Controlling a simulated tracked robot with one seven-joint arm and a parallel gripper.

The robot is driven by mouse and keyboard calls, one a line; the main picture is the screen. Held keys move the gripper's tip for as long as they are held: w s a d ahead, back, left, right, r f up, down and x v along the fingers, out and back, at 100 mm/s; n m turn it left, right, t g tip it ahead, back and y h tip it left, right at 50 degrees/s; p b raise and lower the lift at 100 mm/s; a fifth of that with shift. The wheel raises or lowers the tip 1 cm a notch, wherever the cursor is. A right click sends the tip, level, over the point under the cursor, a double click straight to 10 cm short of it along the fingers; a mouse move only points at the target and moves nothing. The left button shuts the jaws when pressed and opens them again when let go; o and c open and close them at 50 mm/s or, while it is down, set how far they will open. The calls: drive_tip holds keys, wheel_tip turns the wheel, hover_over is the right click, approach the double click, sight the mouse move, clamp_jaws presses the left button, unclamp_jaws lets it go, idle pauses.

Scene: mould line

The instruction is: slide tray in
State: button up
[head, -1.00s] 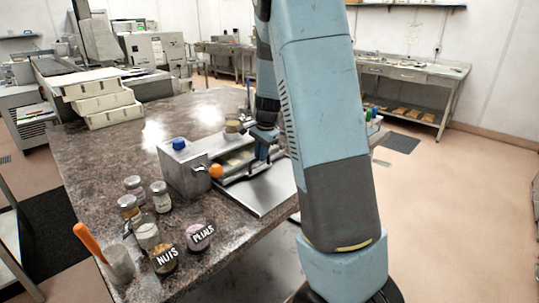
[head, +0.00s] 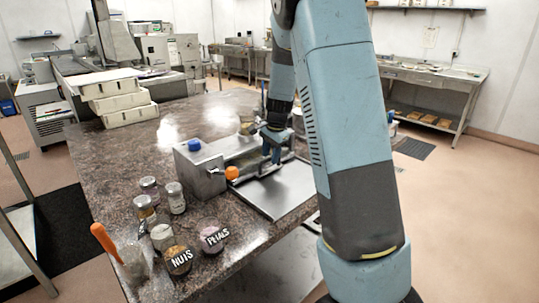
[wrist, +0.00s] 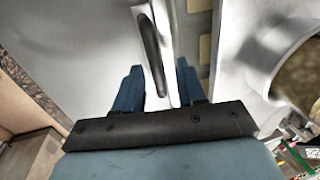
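A metal box machine (head: 200,172) with a blue cap and an orange knob (head: 232,173) stands on the speckled counter. A flat metal plate (head: 275,195) lies in front of it. My gripper (head: 271,155) points down at the machine's open front, at the plate's back edge. In the wrist view, my gripper's blue fingers (wrist: 159,75) are spread apart. An upright pale panel edge with a dark handle (wrist: 151,45) lies between and ahead of them; I cannot tell whether they touch it. Pale pieces (wrist: 205,48) show behind the panel. The tray's full outline is hidden by my gripper.
Jars with labelled lids, such as nuts (head: 179,261) and petals (head: 214,237), stand at the front left beside a cup with an orange-handled tool (head: 104,240). Stacked white trays (head: 118,98) sit at the back left. A round bowl (wrist: 290,60) is close on the wrist view's right.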

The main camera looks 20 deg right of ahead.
drive_tip(key=shift+r, duration=0.1)
wheel_tip(320, 180, up, 13)
drive_tip(key=s+d, duration=0.1)
drive_tip(key=s, duration=0.1)
drive_tip(key=shift+s, duration=0.2)
drive_tip(key=shift+d+r, duration=0.1)
idle(0.3)
drive_tip(key=s+a+r+n+t, duration=0.1)
drive_tip(key=s+r+n, duration=0.2)
drive_tip(key=s, duration=0.5)
drive_tip(key=s+a+r+n+t, duration=0.1)
drive_tip(key=s+a+r+n, duration=0.2)
drive_tip(key=s, duration=0.6)
drive_tip(key=s+a+f+n+t+h, duration=0.1)
drive_tip(key=s+n, duration=0.6)
drive_tip(key=s, duration=0.9)
drive_tip(key=shift+s+a+t, duration=0.15)
drive_tip(key=shift+a+t, duration=0.1)
drive_tip(key=shift+t, duration=0.05)
drive_tip(key=shift+c, duration=0.4)
